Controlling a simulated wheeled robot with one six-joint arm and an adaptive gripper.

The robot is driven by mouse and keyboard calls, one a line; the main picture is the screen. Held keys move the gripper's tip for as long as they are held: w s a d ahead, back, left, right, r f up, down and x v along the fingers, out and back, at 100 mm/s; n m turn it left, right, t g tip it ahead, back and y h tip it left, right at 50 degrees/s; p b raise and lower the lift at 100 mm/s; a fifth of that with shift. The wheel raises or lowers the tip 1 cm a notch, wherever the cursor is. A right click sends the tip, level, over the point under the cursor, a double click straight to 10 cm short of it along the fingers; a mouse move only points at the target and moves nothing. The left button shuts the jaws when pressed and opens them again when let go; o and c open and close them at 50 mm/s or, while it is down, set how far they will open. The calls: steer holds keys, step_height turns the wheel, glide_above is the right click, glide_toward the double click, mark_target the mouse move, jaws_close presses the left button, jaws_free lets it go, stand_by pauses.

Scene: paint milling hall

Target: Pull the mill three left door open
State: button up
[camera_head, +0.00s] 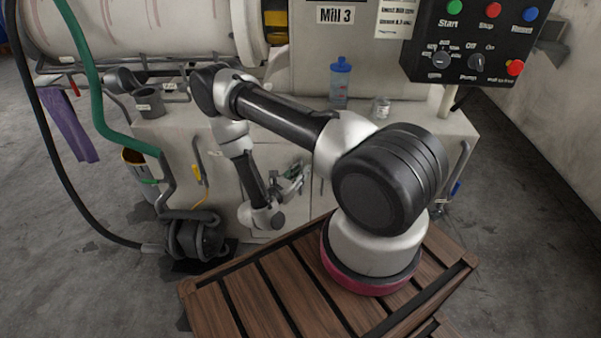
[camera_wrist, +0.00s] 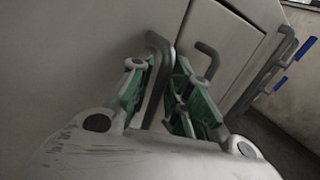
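The mill three cabinet (camera_head: 185,130) is pale, under the "Mill 3" sign. In the wrist view its left door (camera_wrist: 90,50) is the broad panel on the left, and I see no clear gap at its edge. The left door's grey bar handle (camera_wrist: 157,42) runs down between the fingers of my gripper (camera_wrist: 164,78). The green-padded fingers are close together and look shut on the bar, though their contact is partly hidden. In the head view my gripper (camera_head: 291,180) is at the cabinet front, where my arm partly covers the doors.
The right door (camera_wrist: 221,42) has its own handle (camera_wrist: 208,60) close to my right finger. A pump-like machine (camera_head: 195,238) and a bucket (camera_head: 135,165) are at left. A blue bottle (camera_head: 340,85) and a jar (camera_head: 381,108) stand on the cabinet top.

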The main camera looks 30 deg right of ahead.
jaws_close()
